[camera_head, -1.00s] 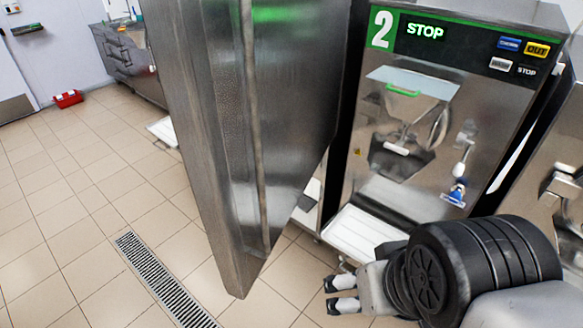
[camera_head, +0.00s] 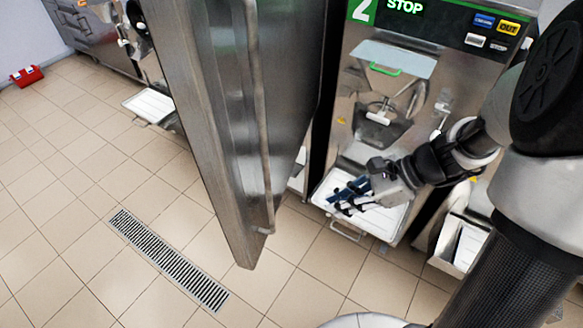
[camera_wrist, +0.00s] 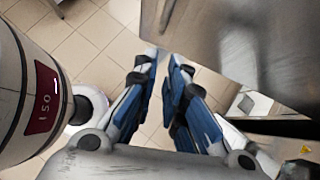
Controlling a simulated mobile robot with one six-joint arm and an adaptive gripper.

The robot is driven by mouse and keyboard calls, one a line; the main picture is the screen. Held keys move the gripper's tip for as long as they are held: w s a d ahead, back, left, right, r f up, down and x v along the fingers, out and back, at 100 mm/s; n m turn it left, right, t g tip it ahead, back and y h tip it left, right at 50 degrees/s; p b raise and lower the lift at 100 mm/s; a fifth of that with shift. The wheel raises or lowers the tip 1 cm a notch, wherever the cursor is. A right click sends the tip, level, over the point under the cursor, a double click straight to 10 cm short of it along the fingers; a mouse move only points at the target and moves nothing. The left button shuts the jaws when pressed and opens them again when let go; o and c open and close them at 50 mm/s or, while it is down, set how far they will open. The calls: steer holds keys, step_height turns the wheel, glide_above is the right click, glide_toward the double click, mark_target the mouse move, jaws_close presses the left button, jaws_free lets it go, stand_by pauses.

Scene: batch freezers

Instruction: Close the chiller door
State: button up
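The chiller door (camera_head: 215,110) is a tall brushed steel panel standing open in the middle of the head view, its edge towards me. A long vertical handle bar (camera_head: 257,120) runs down its face. In the wrist view the steel door (camera_wrist: 215,30) fills the upper right. My gripper (camera_head: 343,197) is to the right of the door, over the white tray of machine 2 in the head view, apart from the door. In the wrist view my gripper (camera_wrist: 167,62) has its two blue-padded fingers a little apart, with only floor between the tips.
Batch freezer 2 (camera_head: 450,75) stands behind and right of the door, with a white drip tray (camera_head: 385,222) low in front. A floor drain (camera_head: 170,260) lies left of the door. A red box (camera_head: 27,75) is far left. The tiled floor is clear in front.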

steer(key=shift+a+f, duration=0.15)
steer(key=shift+f, duration=0.1)
steer(key=shift+c, duration=0.6)
steer(key=b+x, duration=0.2)
steer(key=x, duration=0.7)
steer(key=shift+a+f, duration=0.25)
jaws_close()
steer(key=a, duration=0.3)
steer(key=shift+w+a+r+b, duration=0.1)
steer(key=shift+w+a+b, duration=0.2)
steer(key=shift+w+a, duration=0.1)
steer(key=shift+a, duration=0.1)
